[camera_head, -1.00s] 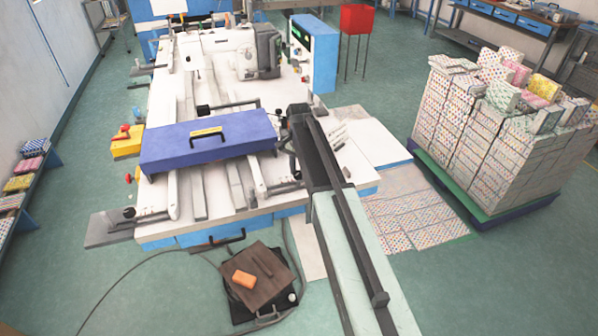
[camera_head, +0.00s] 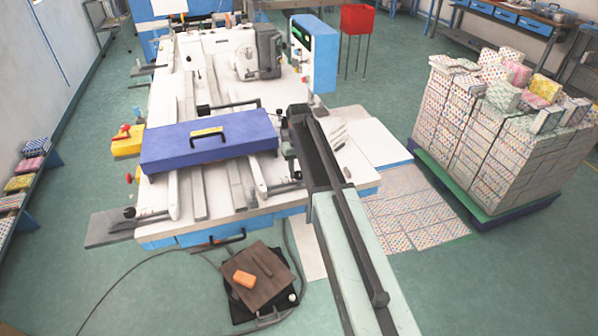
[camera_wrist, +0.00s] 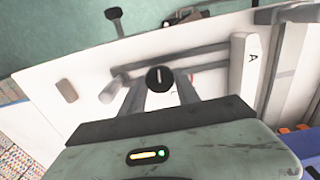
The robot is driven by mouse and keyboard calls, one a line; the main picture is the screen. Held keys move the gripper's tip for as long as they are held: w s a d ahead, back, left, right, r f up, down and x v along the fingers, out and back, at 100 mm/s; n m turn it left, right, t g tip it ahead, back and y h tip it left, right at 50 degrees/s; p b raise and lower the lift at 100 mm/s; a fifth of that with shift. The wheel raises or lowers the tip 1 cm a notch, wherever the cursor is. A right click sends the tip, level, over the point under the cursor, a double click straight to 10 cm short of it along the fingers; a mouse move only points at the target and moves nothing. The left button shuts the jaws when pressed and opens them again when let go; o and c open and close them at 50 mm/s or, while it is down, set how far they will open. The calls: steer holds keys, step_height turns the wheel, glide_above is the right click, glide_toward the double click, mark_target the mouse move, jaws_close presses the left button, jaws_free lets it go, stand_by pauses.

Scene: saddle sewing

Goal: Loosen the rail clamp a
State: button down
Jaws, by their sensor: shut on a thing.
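In the wrist view, a round black knob (camera_wrist: 160,77) with a pale line across its face sits between the fingertips of my gripper (camera_wrist: 161,88). The gripper is shut on it. The knob is at the end of a grey rod over the white table. A pale bar marked A (camera_wrist: 243,72) lies just to the right. In the head view my arm reaches over the right side of the white machine table (camera_head: 225,210). There the arm's end hides the knob and fingertips.
A blue-violet cover with a black handle (camera_head: 208,140) spans the rails left of my arm. Another black knob (camera_wrist: 113,14) stands at the table's edge in the wrist view. A stacked pallet (camera_head: 500,130) stands right; floor between is clear apart from flat sheets.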

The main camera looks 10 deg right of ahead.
mark_target(298, 173)
steer(key=shift+n, duration=2.3)
steer(key=shift+a, duration=0.1)
steer(key=c, duration=0.9)
jaws_free()
steer(key=shift+r, duration=0.1)
step_height(298, 173, up, 8)
steer(key=p, duration=0.8)
steer(key=shift+f, duration=0.2)
